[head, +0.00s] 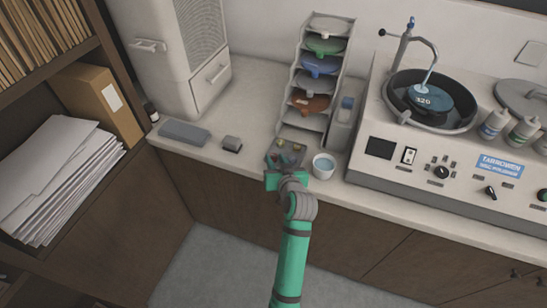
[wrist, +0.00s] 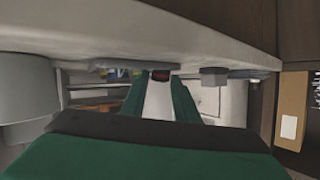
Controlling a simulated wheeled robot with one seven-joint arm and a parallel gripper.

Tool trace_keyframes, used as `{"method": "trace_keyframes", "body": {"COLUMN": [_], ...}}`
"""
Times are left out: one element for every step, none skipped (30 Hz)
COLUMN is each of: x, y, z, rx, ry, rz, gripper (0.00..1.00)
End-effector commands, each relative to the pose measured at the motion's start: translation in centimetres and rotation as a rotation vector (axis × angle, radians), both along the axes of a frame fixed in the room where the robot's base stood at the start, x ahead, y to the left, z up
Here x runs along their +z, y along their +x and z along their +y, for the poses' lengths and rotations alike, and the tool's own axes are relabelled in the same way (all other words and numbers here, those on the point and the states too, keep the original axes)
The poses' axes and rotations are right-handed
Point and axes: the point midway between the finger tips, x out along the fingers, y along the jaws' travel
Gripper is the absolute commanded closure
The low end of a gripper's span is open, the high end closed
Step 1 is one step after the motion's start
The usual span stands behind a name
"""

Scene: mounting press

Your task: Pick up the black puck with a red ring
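The black puck with a red ring (wrist: 160,75) shows small and dark with a reddish band in the wrist view, which looks upside down. It appears at the far end of the gap between my green fingers. My gripper (wrist: 160,88) is open, with pale background showing between its fingers. Whether the fingertips touch the puck I cannot tell. In the head view my gripper (head: 285,178) is at the counter's front edge, by a grey tray (head: 272,152) with several small coloured pieces. My gripper partly covers the tray, and I cannot clearly pick out the puck there.
A cup of water (head: 323,166) stands close right of my gripper. A rack of coloured discs (head: 327,57) stands behind the tray. The polisher (head: 445,175) fills the right. A small grey block (head: 232,144) and a long grey box (head: 185,132) lie left, with bare counter between.

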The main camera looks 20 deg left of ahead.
Motion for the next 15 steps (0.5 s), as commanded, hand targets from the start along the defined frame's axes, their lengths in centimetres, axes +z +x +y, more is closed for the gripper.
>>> {"method": "trace_keyframes", "body": {"x": [-0.17, -0.29, -0.38, -0.4, -0.42, -0.43, -0.43, -0.42, -0.42, -0.43, -0.43, -0.42, -0.42, -0.42, -0.42], "y": [0.39, 0.55, 0.72, 0.81, 0.87, 0.9, 0.9, 0.89, 0.89, 0.89, 0.9, 0.9, 0.9, 0.89, 0.89], "z": [0.32, 0.42, 0.5, 0.49, 0.51, 0.52, 0.52, 0.51, 0.51, 0.44, 0.39, 0.36, 0.36, 0.36, 0.36], "rx": [0.001, 0.0, 0.0, -0.001, -0.002, -0.002, -0.002, -0.002, -0.002, -0.003, -0.003, -0.003, -0.003, -0.003, -0.003], "ry": [0.0, 0.0, 0.0, 0.0, 0.0, 0.0, 0.0, 0.0, 0.0, -0.001, 0.0, 0.0, 0.0, 0.0, 0.0], "rz": [0.0, 0.0, 0.0, -0.001, -0.001, -0.001, -0.001, -0.001, -0.001, -0.001, -0.001, -0.001, -0.001, -0.001, -0.001], "gripper": [0.72, 0.72, 0.72, 0.72, 0.72, 0.72, 0.72, 0.72, 0.72, 0.72, 0.72, 0.82, 0.89, 0.96, 0.99]}}
